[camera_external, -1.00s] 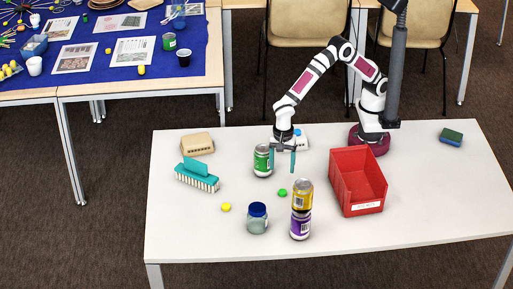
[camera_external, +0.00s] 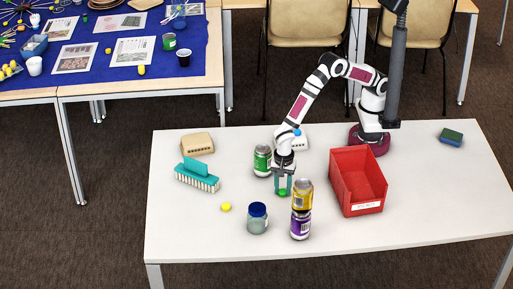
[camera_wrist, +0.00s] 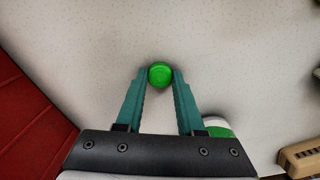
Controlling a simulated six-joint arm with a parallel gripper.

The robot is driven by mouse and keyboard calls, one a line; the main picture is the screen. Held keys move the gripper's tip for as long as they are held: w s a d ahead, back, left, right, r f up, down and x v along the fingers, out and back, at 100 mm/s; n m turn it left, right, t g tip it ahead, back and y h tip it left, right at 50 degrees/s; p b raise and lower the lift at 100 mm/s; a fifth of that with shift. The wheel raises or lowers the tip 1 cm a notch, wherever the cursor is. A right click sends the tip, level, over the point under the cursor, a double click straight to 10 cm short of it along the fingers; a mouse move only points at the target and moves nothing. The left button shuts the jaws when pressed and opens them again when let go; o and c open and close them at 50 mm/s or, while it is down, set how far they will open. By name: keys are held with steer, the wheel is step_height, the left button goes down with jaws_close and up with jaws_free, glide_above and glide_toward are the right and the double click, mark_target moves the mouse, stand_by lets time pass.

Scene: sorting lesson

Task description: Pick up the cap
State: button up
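A small green cap (camera_external: 282,193) lies on the white table, in front of the green can. In the wrist view, the round green cap (camera_wrist: 160,75) sits between the tips of my gripper's two teal fingers. My gripper (camera_external: 282,190) points down over it, with its fingers apart; it also shows in the wrist view (camera_wrist: 160,80). Only a narrow gap, if any, shows between each fingertip and the cap. Contact cannot be made out. A yellow cap (camera_external: 226,207) lies further left on the table.
A yellow can (camera_external: 302,188) stacked on a purple can (camera_external: 300,226) stands close right of my gripper. A green can (camera_external: 262,160) stands close behind left. A blue-lidded jar (camera_external: 257,220), teal brush (camera_external: 197,180) and red bin (camera_external: 360,207) are around. The front left table is clear.

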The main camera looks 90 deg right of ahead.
jaws_close()
